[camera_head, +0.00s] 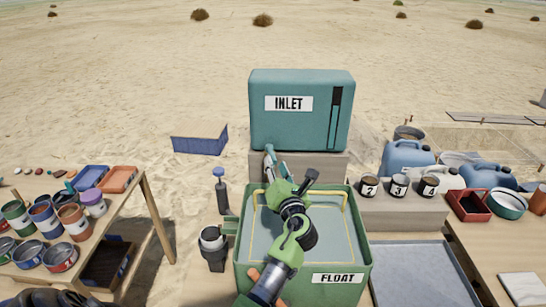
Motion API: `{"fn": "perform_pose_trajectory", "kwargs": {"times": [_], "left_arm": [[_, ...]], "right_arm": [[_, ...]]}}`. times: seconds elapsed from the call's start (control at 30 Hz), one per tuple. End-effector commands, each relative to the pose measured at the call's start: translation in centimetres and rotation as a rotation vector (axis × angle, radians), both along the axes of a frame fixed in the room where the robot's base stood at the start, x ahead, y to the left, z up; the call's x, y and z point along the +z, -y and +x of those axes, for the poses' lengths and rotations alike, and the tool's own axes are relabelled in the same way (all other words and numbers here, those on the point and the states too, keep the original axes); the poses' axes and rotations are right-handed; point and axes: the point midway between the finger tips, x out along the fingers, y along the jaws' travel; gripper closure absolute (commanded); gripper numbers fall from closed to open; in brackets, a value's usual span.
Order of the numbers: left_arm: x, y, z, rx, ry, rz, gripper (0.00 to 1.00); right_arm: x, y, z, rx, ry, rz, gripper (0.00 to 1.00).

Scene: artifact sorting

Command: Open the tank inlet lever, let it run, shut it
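The teal tank (258,125) marked INLET stands on a pale block, with a dark upright slot (335,118) on its front right. Below it is the green FLOAT basin (250,278), with a yellow line around its inside. My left arm reaches up across the basin. Its gripper (271,162) is at the tank's lower left front edge. The fingers are small and partly hidden by the wrist, so I cannot tell whether they are open or shut or touch anything. I cannot make out the inlet lever clearly. My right gripper is not in view.
A wooden table (150,205) with paint cans and trays is at left. Numbered cups (398,186) stand on a block at right, near blue jugs (406,158). A dark bottle-like item (222,192) stands left of the basin. Open sand lies behind the tank.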

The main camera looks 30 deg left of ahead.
Motion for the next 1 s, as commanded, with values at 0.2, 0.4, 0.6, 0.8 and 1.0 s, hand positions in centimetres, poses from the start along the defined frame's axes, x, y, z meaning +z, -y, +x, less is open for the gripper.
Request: {"fn": "perform_pose_trajectory", "kwargs": {"times": [0.2, 0.4, 0.6, 0.8, 1.0], "left_arm": [[0.0, -2.5, 2.5, -0.001, 0.001, 0.001, 0.71], [0.0, -3.3, 3.4, -0.001, 0.0, 0.0, 0.71], [-0.1, -3.4, 3.5, -0.001, 0.001, -0.001, 0.71], [-0.1, -3.4, 3.5, -0.001, 0.0, -0.001, 1.0], [-0.1, -3.4, 3.5, 0.001, 0.0, -0.001, 1.0]], "right_arm": [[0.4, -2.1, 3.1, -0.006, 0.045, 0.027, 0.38], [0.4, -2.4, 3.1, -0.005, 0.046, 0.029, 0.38], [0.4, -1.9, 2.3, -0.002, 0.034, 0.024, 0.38], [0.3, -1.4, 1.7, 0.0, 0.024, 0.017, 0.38], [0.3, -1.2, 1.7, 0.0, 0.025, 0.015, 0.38]]}}
